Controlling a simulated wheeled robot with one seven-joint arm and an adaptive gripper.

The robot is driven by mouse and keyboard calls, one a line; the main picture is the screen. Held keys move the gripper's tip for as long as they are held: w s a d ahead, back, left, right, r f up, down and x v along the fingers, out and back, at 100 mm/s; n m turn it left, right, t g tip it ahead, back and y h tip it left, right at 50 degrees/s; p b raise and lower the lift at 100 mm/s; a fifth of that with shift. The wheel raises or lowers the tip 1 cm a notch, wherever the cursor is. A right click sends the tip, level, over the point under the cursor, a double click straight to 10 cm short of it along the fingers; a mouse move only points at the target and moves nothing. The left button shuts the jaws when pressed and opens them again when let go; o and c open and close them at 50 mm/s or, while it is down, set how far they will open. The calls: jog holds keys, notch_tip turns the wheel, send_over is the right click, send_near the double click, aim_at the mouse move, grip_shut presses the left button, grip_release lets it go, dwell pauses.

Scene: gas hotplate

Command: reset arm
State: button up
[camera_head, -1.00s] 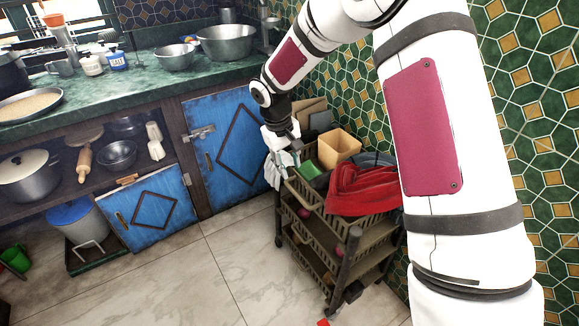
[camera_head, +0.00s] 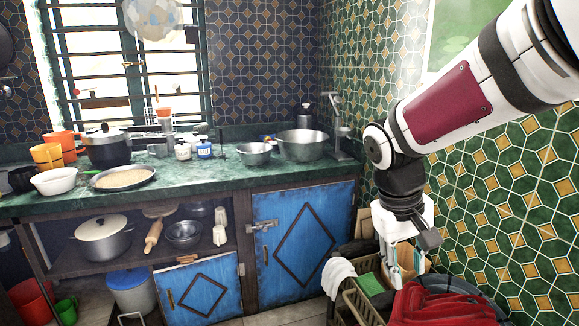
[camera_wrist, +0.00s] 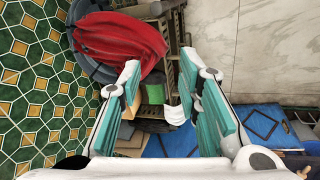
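My gripper (camera_head: 402,268) points down above the basket cart at the lower right of the head view. In the wrist view its two teal-padded fingers (camera_wrist: 165,95) stand wide apart with nothing between them that they touch. Below it, seen in the gap, are the cart with a green item (camera_wrist: 154,93) and a white cloth (camera_wrist: 175,114). My arm comes in from the upper right of the head view.
A cart (camera_head: 362,305) holds a red cloth (camera_head: 440,305) and a green item (camera_head: 370,284). The green counter (camera_head: 215,172) bears a black pot (camera_head: 108,150), a pan (camera_head: 123,178) and metal bowls (camera_head: 303,145). A tiled wall (camera_head: 500,200) stands close on the right.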

jog(key=s+a+r+m+y, duration=0.1)
jog(key=s+r+m+y, duration=0.15)
jog(key=s, duration=2.35)
notch_tip(320, 180, up, 17)
jog(key=t+p, duration=0.3)
jog(key=p, duration=1.2)
jog(key=shift+w+n+t, duration=0.15)
jog(key=shift+n+t, duration=0.15)
jog(key=shift+n, duration=0.05)
jog(key=shift+y, duration=0.25)
